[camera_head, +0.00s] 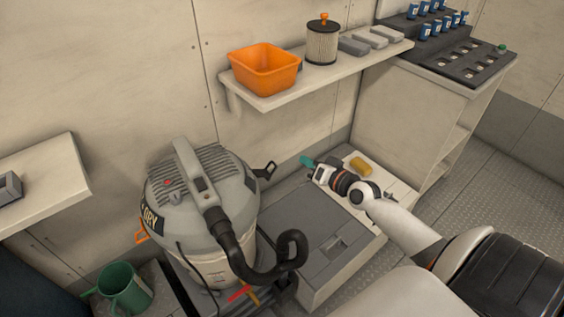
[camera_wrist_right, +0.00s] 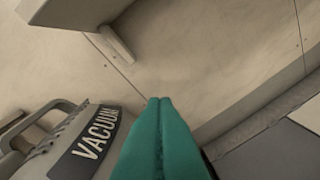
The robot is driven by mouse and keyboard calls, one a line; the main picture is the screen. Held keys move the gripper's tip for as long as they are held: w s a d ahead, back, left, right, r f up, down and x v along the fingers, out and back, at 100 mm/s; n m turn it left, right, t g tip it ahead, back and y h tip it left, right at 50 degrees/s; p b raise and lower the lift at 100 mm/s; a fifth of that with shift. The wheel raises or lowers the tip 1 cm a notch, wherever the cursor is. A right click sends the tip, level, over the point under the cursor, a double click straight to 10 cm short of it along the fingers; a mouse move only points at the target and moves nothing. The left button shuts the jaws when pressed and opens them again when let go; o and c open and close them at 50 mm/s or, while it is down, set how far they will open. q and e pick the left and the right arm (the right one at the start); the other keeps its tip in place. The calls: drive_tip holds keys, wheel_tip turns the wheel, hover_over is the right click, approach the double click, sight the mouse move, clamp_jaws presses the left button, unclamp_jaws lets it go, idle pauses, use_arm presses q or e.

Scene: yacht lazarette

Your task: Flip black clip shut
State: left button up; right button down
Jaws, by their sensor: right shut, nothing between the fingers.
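A grey vacuum (camera_head: 205,190) stands on the floor at the left of centre in the head view. Its black clip (camera_head: 268,170) sticks out from the right side of the lid, swung away from the body. My right gripper (camera_head: 304,160) has teal fingers and is shut and empty, to the right of the clip and apart from it. In the right wrist view the closed fingers (camera_wrist_right: 160,102) point at the wall, with the vacuum (camera_wrist_right: 55,150) and its label at lower left. The clip does not show there. My left gripper is out of view.
A wall shelf (camera_head: 335,70) above holds an orange bin (camera_head: 264,70), a filter (camera_head: 322,42) and grey blocks. A yellow object (camera_head: 361,165) lies beside my right gripper. The vacuum's black hose (camera_head: 285,255) curves in front, and a green can (camera_head: 125,288) stands lower left.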

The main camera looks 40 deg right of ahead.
sight(264, 170)
drive_tip(key=w+a+f+b, duration=0.1)
drive_tip(key=w+a+f, duration=0.2)
drive_tip(key=w, duration=0.5)
drive_tip(key=shift+f, duration=0.9)
